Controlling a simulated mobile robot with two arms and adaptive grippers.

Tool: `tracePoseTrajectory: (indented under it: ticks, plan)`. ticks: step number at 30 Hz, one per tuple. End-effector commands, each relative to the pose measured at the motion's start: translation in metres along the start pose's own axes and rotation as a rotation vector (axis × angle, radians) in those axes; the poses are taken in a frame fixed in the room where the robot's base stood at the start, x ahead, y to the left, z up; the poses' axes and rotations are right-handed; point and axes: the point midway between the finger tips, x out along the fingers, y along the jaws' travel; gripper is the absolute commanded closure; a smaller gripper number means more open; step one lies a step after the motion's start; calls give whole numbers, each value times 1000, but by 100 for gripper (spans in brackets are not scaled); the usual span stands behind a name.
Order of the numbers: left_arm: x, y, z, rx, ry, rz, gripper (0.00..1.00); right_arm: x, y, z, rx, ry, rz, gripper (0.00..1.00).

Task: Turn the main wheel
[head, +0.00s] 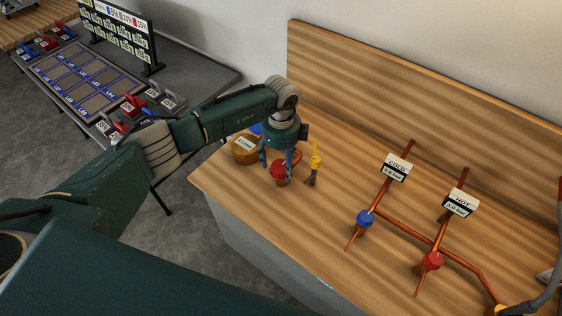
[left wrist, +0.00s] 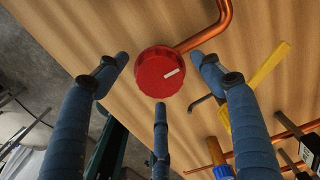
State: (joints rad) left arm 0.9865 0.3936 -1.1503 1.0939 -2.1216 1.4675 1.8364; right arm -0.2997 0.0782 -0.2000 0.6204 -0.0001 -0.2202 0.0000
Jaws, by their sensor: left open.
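A round red wheel with a white mark on its top (left wrist: 160,72) sits at the end of a copper pipe on the wooden counter. In the head view the red wheel (head: 279,171) is at the counter's left part, partly hidden by my fingers. My left gripper (head: 277,162) is open above the wheel. In the left wrist view its blue fingers (left wrist: 160,62) are spread around the wheel, two at its sides and one below it in the picture. No firm grip shows. My right gripper is not in view.
Blue (head: 365,218) and red (head: 433,261) valves sit on the copper pipes under the COLD (head: 396,167) and HOT (head: 461,202) signs. A grey table (head: 205,75) stands behind left.

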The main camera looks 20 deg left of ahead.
Motion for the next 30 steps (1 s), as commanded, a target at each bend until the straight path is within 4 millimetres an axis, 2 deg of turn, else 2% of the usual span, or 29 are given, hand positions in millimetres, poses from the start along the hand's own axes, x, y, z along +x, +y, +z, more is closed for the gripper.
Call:
tracePoseTrajectory:
  ticks: [4, 11, 22, 30]
  plan:
    - [0, 0, 0, 0, 0, 0, 32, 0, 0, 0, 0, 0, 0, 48]
    - [0, 0, 0, 0, 0, 0, 77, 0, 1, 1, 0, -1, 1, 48]
    - [1, 0, 0, 46, 0, -1, 78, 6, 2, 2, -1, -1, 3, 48]
    - [3, -1, 1, 218, -2, -2, 78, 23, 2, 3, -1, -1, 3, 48]
